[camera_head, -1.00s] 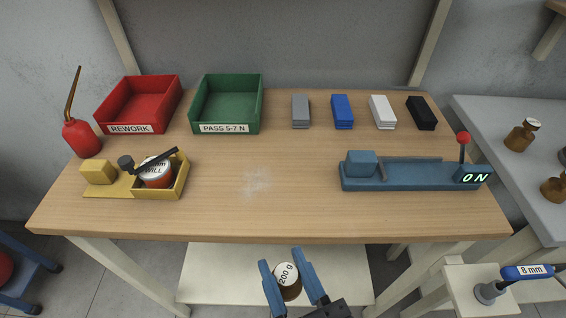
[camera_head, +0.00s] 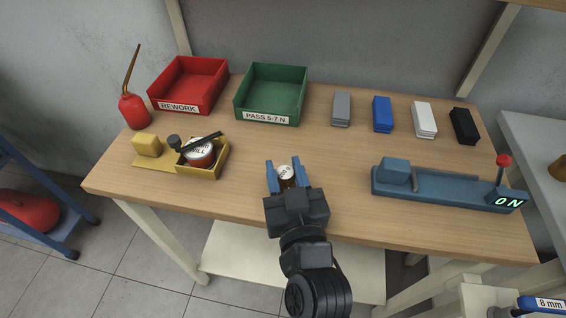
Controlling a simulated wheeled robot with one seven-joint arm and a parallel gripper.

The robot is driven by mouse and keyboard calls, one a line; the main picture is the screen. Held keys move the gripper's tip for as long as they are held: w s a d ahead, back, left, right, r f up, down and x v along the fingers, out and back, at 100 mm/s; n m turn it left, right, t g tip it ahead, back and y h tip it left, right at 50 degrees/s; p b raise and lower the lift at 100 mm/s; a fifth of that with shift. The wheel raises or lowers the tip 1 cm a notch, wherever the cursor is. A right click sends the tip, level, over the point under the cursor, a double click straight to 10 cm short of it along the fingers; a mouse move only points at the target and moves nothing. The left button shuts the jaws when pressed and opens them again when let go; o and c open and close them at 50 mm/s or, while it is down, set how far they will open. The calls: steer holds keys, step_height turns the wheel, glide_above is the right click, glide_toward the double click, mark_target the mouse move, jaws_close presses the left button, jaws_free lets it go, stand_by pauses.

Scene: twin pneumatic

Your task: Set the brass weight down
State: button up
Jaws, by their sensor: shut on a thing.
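The brass weight (camera_head: 286,173) is a small brown-gold cylinder with a white top label. The label read 200 g a second ago and is too small to read now. My gripper (camera_head: 287,175) has its two blue fingers on either side of the weight and is shut on it. The weight is over the middle of the wooden workbench (camera_head: 330,205), near its front half. My gripper hides its lower part, so I cannot tell whether it touches the bench top.
A yellow fixture (camera_head: 214,170) with a labelled can stands left; a blue device (camera_head: 440,190) reading ON stands right. A red REWORK bin (camera_head: 187,107), a green PASS bin (camera_head: 267,117), a red oil can (camera_head: 134,112) and several coloured blocks (camera_head: 382,115) line the back.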

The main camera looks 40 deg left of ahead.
steer(key=shift+x, duration=0.85)
steer(key=shift+f, duration=0.25)
steer(key=shift+f, duration=0.15)
steer(key=o, duration=1.2)
steer(key=shift+c, duration=0.2)
